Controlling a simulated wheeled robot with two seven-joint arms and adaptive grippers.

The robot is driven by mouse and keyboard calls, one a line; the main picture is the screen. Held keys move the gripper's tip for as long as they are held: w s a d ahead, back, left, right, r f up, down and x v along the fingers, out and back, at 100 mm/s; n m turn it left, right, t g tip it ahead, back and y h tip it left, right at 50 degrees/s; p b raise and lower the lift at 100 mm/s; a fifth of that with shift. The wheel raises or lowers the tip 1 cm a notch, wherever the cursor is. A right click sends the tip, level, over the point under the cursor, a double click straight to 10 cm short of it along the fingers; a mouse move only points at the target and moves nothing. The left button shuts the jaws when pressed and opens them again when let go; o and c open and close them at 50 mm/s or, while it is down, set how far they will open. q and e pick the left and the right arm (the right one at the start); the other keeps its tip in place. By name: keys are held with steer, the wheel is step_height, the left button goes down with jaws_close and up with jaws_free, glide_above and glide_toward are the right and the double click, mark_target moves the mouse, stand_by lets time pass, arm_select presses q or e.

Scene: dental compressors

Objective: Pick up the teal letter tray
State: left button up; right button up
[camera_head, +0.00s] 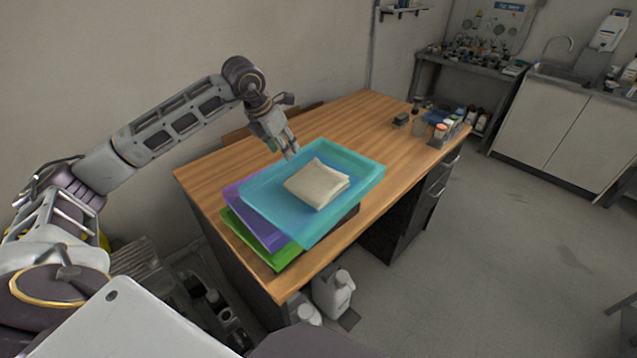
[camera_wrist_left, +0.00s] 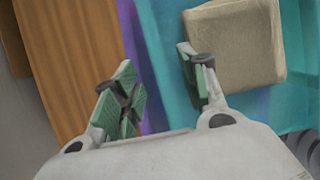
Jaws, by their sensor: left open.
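The teal letter tray (camera_head: 262,204) lies on top of a stack on the wooden desk, in the middle of the head view. A folded beige cloth (camera_head: 317,184) rests in it. My left gripper (camera_head: 290,154) is at the tray's far edge, pointing down. In the left wrist view my left gripper (camera_wrist_left: 161,84) is open, with the tray's edge and teal floor (camera_wrist_left: 174,48) between and beyond its fingers. The cloth (camera_wrist_left: 235,45) lies beside the right finger. Whether the fingers touch the tray cannot be told. My right gripper is not in view.
A purple tray (camera_head: 256,228) and a green tray (camera_head: 249,240) lie under the teal one, offset left. Small bottles (camera_head: 441,130) stand at the desk's far right. The wooden desk (camera_head: 350,121) is clear behind the stack. A wall is close on the left.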

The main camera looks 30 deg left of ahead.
arm_select(q)
steer(key=shift+w+f, duration=0.2)
steer(key=shift+f, duration=0.35)
steer(key=shift+f, duration=0.1)
steer(key=shift+p+x, duration=0.4)
steer(key=shift+x, duration=2.1)
steer(key=shift+a, duration=0.1)
steer(key=shift+c, duration=0.4)
jaws_close()
